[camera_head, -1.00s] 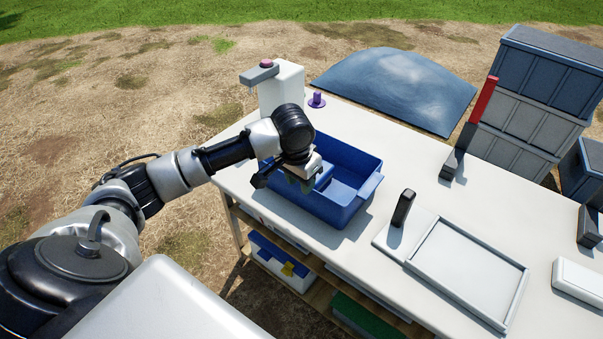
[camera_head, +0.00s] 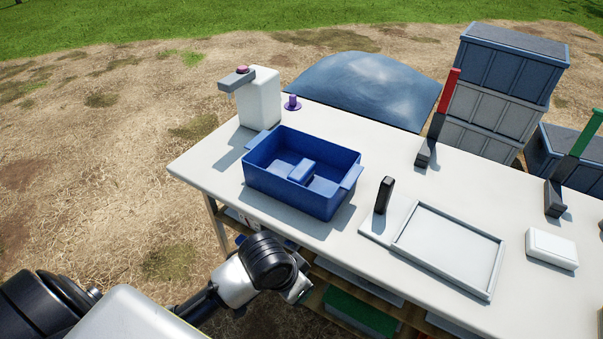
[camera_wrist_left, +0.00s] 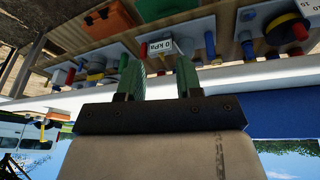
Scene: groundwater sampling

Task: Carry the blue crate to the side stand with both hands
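The blue crate (camera_head: 300,196) stands upright on the white table near its left end, with a handle ledge at each end and a smaller blue block (camera_head: 301,171) inside. My left gripper (camera_head: 303,289) is in front of the table's near edge, apart from the crate. In the left wrist view the two green fingers of the left gripper (camera_wrist_left: 158,76) stand apart with nothing between them. A blue surface at the right of that view looks like the crate (camera_wrist_left: 287,115). My right gripper is not in view. I cannot identify the side stand.
On the white table (camera_head: 320,115) are a white dispenser (camera_head: 260,98), a purple knob (camera_head: 292,103), a grey tray (camera_head: 450,246), a black upright handle (camera_head: 384,194), a red-handled post (camera_head: 440,115) and a white box (camera_head: 551,248). Shelves below hold a green item (camera_head: 360,312).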

